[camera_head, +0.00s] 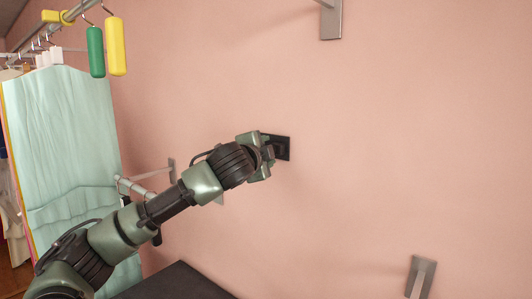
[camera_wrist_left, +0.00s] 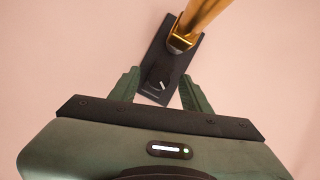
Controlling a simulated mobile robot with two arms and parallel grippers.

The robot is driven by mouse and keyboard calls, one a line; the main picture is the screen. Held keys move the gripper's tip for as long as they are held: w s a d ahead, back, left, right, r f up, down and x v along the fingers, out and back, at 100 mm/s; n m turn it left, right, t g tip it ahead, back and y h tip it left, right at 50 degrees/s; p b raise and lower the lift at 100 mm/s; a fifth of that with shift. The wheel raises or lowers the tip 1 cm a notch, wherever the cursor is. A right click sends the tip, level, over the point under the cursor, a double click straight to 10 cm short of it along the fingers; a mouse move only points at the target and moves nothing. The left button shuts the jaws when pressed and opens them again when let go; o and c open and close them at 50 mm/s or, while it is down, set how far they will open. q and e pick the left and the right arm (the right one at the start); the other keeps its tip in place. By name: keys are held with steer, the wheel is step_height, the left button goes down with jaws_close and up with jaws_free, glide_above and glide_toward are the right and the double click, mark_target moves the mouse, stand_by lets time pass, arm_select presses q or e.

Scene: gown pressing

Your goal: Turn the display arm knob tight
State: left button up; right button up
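A black wall plate (camera_head: 284,148) is fixed to the pink wall, partly hidden by my left gripper (camera_head: 266,156) in the head view. In the left wrist view the plate (camera_wrist_left: 174,55) carries a brass display arm (camera_wrist_left: 203,17) at its upper part. A small dark knob (camera_wrist_left: 157,82) with a white mark sits on its lower part. My left gripper (camera_wrist_left: 160,86) has its green fingers apart, one on each side of the plate's lower end and knob. No finger visibly touches the knob. My right gripper is not in view.
A rail with hanging green (camera_head: 96,52) and yellow (camera_head: 116,46) pieces runs at the upper left. A pale green gown (camera_head: 62,140) hangs at the left. Grey wall brackets (camera_head: 331,20) (camera_head: 420,277) stick out at the right. The wall between is clear.

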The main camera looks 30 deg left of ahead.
arm_select(q)
steer(key=f+b+v, duration=0.1)
steer(key=b+v, duration=0.2)
steer(key=v, duration=0.4)
steer(key=shift+s+r+b, duration=0.35)
steer(key=shift+s+r, duration=0.05)
steer(key=shift+r, duration=0.1)
steer(key=shift+d, duration=0.15)
